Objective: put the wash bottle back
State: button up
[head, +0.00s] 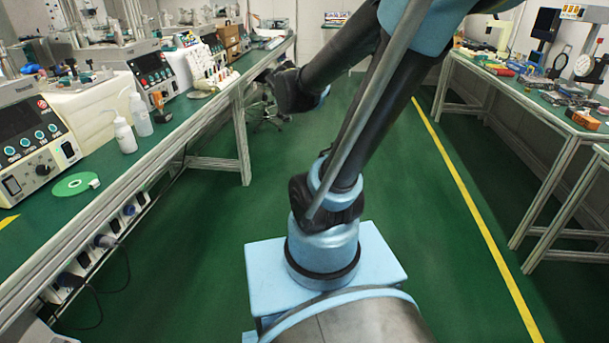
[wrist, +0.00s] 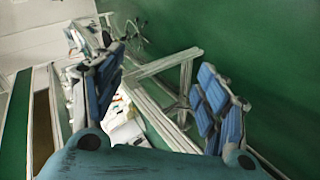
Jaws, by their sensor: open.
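Two white wash bottles stand upright close together on the left bench, the nearer wash bottle (head: 124,135) and the farther wash bottle (head: 140,114), in the head view. I cannot tell which one the task means. My gripper (wrist: 160,88) shows in the wrist view with its two blue-padded fingers spread wide apart. Nothing is between the fingers, and it hangs in the air. In the head view I cannot make out the fingers. No wash bottle can be made out in the wrist view.
The left bench (head: 195,103) carries control units, a green disc (head: 75,184) and a white rack of small items (head: 207,68). A right bench (head: 480,75) holds gauges and boxes. The green floor between them is open, with a yellow line (head: 460,190). A stool (head: 268,115) stands farther back.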

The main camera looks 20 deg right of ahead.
jog(key=s+f+m+g+y, duration=0.1)
jog(key=s+f+m+g, duration=0.2)
jog(key=s, duration=0.5)
jog(key=s+a+f+m+g+y, duration=0.1)
jog(key=s+f+m, duration=0.3)
jog(key=s, duration=0.5)
jog(key=s+f+m+g, duration=0.4)
jog(key=s, duration=0.5)
jog(key=shift+a+f+g+y, duration=0.15)
jog(key=shift+f+g+y, duration=0.15)
jog(key=shift+f+y, duration=0.1)
jog(key=shift+w, duration=0.1)
